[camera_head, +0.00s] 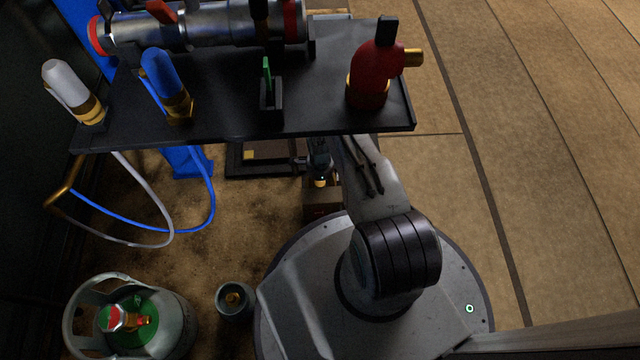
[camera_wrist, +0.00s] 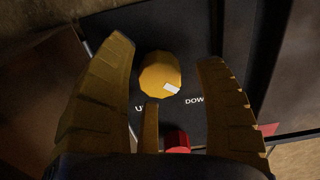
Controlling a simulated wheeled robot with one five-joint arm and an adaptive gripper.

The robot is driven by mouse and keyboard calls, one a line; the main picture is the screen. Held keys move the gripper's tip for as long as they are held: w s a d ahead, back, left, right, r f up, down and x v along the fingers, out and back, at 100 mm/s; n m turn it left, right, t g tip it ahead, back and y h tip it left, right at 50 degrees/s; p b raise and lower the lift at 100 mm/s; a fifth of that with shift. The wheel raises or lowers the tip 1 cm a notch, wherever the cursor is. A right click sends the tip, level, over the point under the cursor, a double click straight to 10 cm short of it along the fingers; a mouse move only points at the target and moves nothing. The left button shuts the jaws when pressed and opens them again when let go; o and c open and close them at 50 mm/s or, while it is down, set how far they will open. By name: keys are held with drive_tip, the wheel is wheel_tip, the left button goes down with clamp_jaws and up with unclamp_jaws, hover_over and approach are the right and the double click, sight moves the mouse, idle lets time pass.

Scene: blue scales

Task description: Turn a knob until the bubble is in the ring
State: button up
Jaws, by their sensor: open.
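A yellow round knob (camera_wrist: 160,74) with a white mark on its face shows in the wrist view. It sits on a dark panel (camera_wrist: 195,38) with white lettering that reads partly "U" and "DOW". My gripper (camera_wrist: 166,54) is open, with one finger to the left of the knob and one to the right. Gaps show between the knob and both fingers. A slim yellowish piece stands below the knob, in front of the panel. In the head view my gripper is mostly hidden under the shelf.
A dark shelf (camera_head: 225,112) overhangs my arm in the head view and carries a red bottle (camera_head: 371,88), a blue torch (camera_head: 160,75) and a metal cylinder (camera_head: 215,25). A red piece (camera_wrist: 177,141) shows low in the wrist view. A gas canister (camera_head: 170,325) stands lower left.

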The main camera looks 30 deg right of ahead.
drive_tip(key=shift+f, duration=0.1)
drive_tip(key=c, duration=1.2)
drive_tip(key=n, duration=0.4)
drive_tip(key=shift+n, duration=0.4)
drive_tip(key=n, duration=0.4)
drive_tip(key=shift+n, duration=0.4)
